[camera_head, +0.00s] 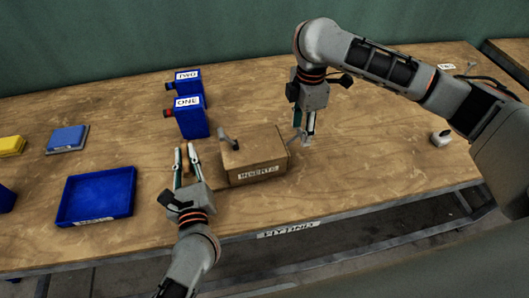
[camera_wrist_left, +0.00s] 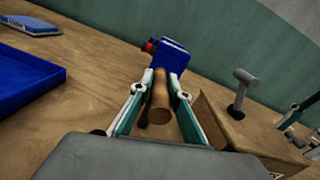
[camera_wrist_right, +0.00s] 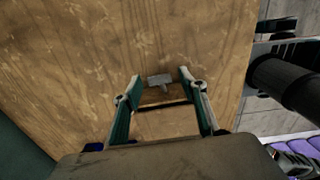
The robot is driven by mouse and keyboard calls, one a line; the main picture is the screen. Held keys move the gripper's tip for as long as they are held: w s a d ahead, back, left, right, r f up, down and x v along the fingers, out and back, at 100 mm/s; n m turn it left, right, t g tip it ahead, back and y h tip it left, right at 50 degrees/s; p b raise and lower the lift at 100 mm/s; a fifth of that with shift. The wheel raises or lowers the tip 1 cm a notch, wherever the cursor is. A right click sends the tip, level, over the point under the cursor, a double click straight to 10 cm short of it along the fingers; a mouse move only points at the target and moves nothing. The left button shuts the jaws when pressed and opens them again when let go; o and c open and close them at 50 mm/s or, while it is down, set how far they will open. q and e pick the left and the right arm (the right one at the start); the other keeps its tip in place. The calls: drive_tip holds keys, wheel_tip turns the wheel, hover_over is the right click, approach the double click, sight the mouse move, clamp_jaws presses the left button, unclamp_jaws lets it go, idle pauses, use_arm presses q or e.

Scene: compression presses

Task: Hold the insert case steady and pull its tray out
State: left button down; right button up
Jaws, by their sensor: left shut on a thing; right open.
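The insert case (camera_head: 258,150), a brown box labelled INSERTS, stands on the table, with a grey T-shaped handle (camera_wrist_left: 242,88) upright on its top. My left gripper (camera_head: 187,153) is at the case's left side, its fingers closed on a brown cylindrical grip (camera_wrist_left: 160,98). Whether this grip joins the case is hidden. My right gripper (camera_head: 305,138) points down at the case's right end. It is open, and a small grey T-shaped pull (camera_wrist_right: 160,80) shows between its fingers (camera_wrist_right: 155,85) in the right wrist view. The tray itself cannot be clearly made out.
Two blue labelled boxes (camera_head: 190,117) stand behind my left gripper. A small white object (camera_head: 441,137) is far right. The table right of the case is mostly clear.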

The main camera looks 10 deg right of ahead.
drive_tip(key=shift+f, duration=0.9)
clamp_jaws()
